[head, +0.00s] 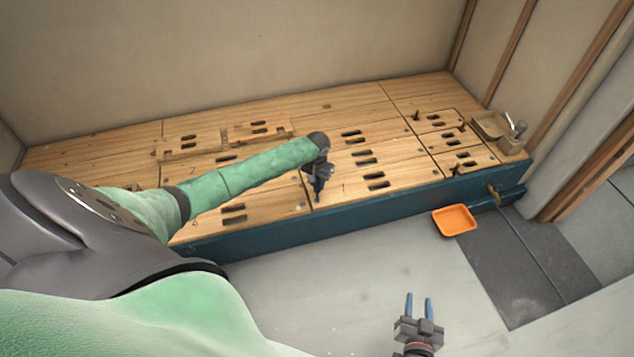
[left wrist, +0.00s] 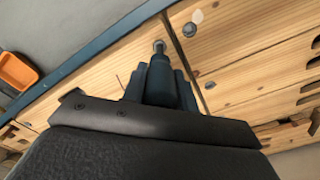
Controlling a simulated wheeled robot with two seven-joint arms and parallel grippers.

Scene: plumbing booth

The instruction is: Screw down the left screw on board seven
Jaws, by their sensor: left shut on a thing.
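My left gripper (head: 318,188) is shut on a dark tool, seen from behind in the left wrist view (left wrist: 160,85). The tool points down at the near left corner of the wide wooden board (head: 405,172), just right of a seam. A small shiny round piece (left wrist: 159,46) shows at its tip; I cannot tell screw head from bit, nor whether they touch. Across the seam, the neighbouring board has a screw (left wrist: 189,30), also seen in the head view (head: 300,206). The board's number is not readable. My right gripper (head: 419,306) is open and empty over the floor.
An orange tray (head: 454,220) lies by the blue front edge (head: 400,204) of the platform. A tan tray (head: 490,125) and a metal fitting (head: 518,130) stand at the right end. Small dark upright pieces stand on the right boards.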

